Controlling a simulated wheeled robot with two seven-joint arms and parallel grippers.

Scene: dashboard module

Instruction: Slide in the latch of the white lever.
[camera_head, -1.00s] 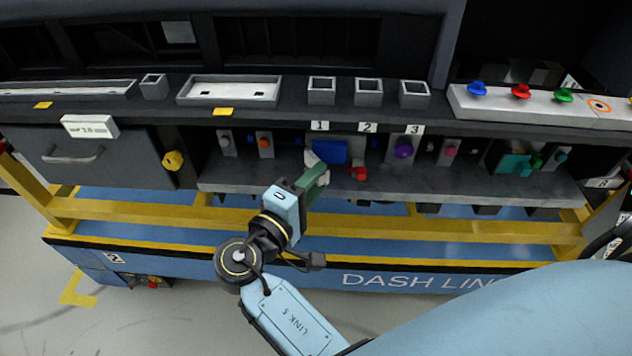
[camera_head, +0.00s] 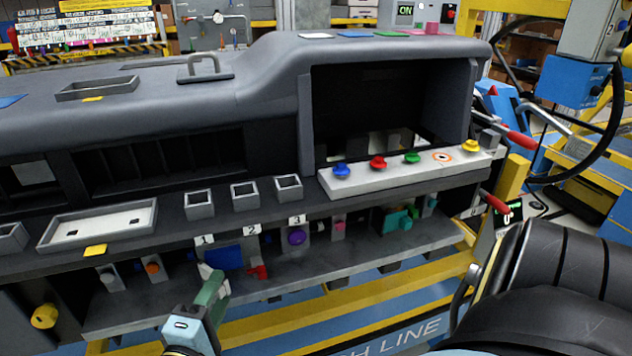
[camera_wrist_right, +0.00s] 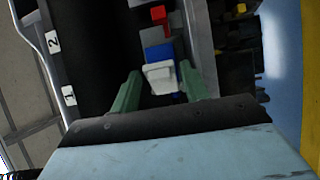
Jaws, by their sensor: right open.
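The white lever (camera_wrist_right: 159,76) shows in the right wrist view between my open right gripper's fingers (camera_wrist_right: 160,72), with a visible gap on each side. A blue block (camera_wrist_right: 158,54) is just beyond it. In the head view the white lever (camera_head: 206,271) is partly hidden behind my right gripper (camera_head: 214,284), in front of the blue block (camera_head: 226,257) under label 1. A red part (camera_head: 258,271) sits to the right of the block. I cannot tell which part is the latch. My left gripper is not in view.
The dark shelf (camera_head: 300,268) carries an orange knob (camera_head: 152,267) to the left and a purple knob (camera_head: 296,237) to the right. The dashboard ledge (camera_head: 175,224) overhangs the parts. A yellow rail (camera_head: 270,327) runs below.

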